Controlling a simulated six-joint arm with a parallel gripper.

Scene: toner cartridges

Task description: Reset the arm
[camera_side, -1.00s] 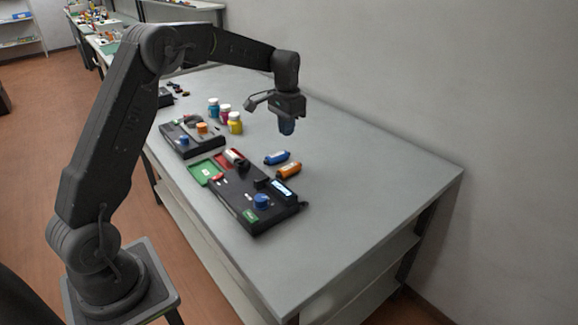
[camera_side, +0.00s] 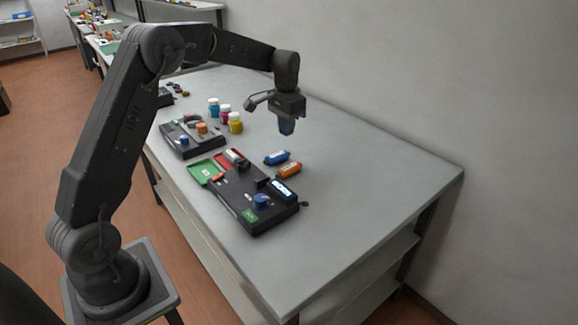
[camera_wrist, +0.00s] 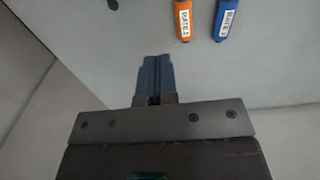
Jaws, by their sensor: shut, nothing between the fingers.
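My gripper (camera_side: 287,127) hangs pointing down above the table, behind the blue and orange cartridges in the side view. In the wrist view its blue fingers (camera_wrist: 154,78) are together with nothing between them. A blue cartridge (camera_side: 277,158) and an orange cartridge (camera_side: 289,170) lie side by side on the grey table (camera_side: 370,180), apart from the gripper. The wrist view shows the labelled ends of the orange cartridge (camera_wrist: 183,20) and the blue cartridge (camera_wrist: 226,20) at its top edge.
A black station with a blue knob (camera_side: 262,201) stands near the cartridges, beside a green tray (camera_side: 207,172) and a red tray (camera_side: 230,158). A second black station (camera_side: 190,140) and blue, magenta and yellow bottles (camera_side: 235,123) stand farther back. The table's right side is clear.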

